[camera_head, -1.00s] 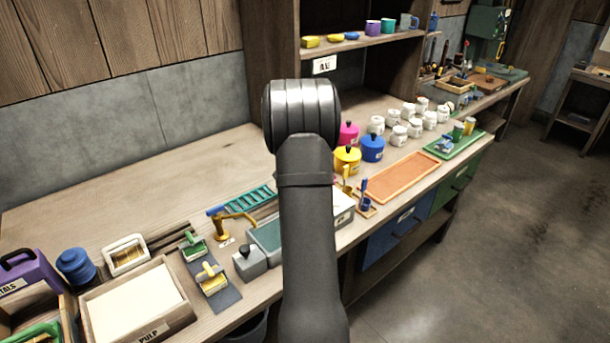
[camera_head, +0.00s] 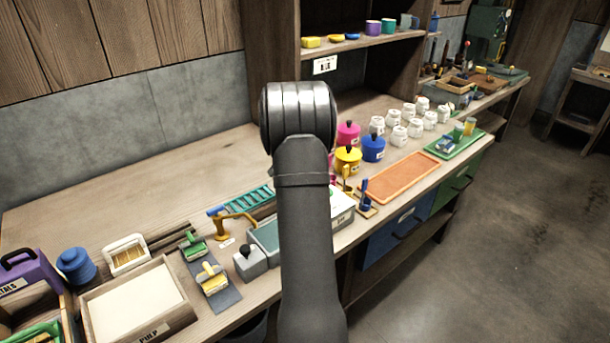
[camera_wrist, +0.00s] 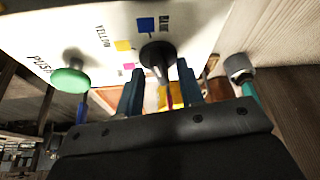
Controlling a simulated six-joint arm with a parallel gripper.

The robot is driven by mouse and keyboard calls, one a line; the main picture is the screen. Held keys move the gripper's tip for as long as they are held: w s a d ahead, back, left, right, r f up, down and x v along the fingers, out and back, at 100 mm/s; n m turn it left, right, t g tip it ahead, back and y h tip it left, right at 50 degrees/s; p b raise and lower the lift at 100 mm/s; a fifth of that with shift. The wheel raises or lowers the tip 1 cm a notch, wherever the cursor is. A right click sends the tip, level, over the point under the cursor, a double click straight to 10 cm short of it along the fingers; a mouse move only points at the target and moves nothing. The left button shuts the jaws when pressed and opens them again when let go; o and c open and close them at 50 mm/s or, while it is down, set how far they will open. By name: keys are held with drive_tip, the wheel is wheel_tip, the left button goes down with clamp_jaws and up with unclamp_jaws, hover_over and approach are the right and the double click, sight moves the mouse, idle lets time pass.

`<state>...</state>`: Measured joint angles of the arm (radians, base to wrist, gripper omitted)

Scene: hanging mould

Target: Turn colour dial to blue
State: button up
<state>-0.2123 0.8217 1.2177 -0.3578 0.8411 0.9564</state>
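The black colour dial (camera_wrist: 157,54) shows in the wrist view on a white panel (camera_wrist: 195,22). A blue square labelled BLUE, a yellow square labelled YELLOW and a pink mark lie around it. A green round button (camera_wrist: 70,80) beside the word PUSH is to its left. My gripper (camera_wrist: 159,70) has its two blue-grey fingers apart, one on each side of the dial's lower part in the picture. I see no clear contact, and which mark the dial points to is unclear. In the head view my arm hides the dial; part of the white box (camera_head: 343,208) shows beside it.
An orange tray (camera_head: 400,178), a yellow pot (camera_head: 347,160) and a blue pot (camera_head: 373,148) stand to the right of my arm. A grey weight (camera_head: 249,262) and a pulp tray (camera_head: 138,302) are to its left. The bench's back left is clear.

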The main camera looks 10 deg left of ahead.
drive_tip(key=v, duration=1.7)
drive_tip(key=shift+r, duration=0.15)
drive_tip(key=shift+s+a, duration=0.1)
drive_tip(key=shift+s, duration=0.05)
drive_tip(key=x, duration=1.7)
